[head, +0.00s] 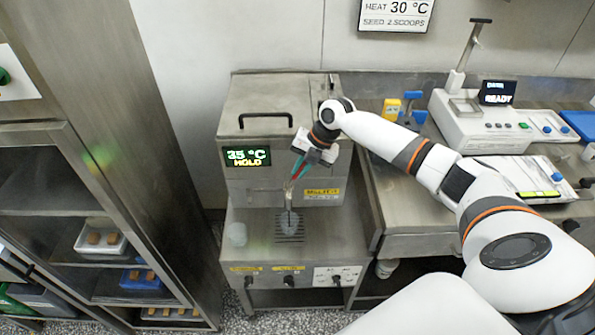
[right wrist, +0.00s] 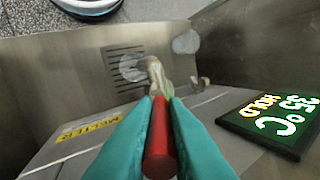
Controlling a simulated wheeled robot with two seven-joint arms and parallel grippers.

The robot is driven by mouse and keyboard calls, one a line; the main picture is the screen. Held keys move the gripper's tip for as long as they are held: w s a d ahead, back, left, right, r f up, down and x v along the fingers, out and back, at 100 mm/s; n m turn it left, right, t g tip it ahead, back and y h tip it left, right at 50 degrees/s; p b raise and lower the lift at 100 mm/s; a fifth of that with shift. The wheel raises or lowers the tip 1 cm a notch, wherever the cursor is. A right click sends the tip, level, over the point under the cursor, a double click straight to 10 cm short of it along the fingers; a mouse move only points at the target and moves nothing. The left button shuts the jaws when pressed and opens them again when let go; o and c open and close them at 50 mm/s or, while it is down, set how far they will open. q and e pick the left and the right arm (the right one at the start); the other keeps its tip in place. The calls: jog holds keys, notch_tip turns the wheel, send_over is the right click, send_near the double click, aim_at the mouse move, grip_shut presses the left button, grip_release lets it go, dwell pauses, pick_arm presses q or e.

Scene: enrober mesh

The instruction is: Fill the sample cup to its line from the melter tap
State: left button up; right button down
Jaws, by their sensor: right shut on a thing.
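The melter (head: 262,140) is a steel box with a green display reading 35 °C HOLD. My right gripper (head: 292,184), with teal fingers, is at its front. In the right wrist view it is shut on the red tap handle (right wrist: 159,142); the metal tap spout (right wrist: 155,73) extends beyond the fingertips. A translucent cup (head: 288,223) stands on the slotted drip grate (head: 289,239) below the tap; this cup also shows in the right wrist view (right wrist: 130,68). I cannot make out its fill line, its level or any flow. My left gripper is not in view.
A second pale cup (head: 237,233) stands left of the grate. A steel rack (head: 95,190) with trays rises at the left. A bench (head: 420,175) with a white instrument (head: 490,125) is at the right, under my right arm. The melter's front shelf is otherwise mostly clear.

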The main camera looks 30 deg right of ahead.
jog(key=shift+d, duration=0.1)
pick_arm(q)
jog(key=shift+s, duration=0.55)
pick_arm(e)
jog(key=c, duration=1.5)
grip_release()
jog(key=shift+o, duration=0.2)
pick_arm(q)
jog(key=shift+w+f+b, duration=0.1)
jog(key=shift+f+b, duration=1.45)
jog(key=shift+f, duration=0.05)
pick_arm(e)
jog(key=v, duration=1.2)
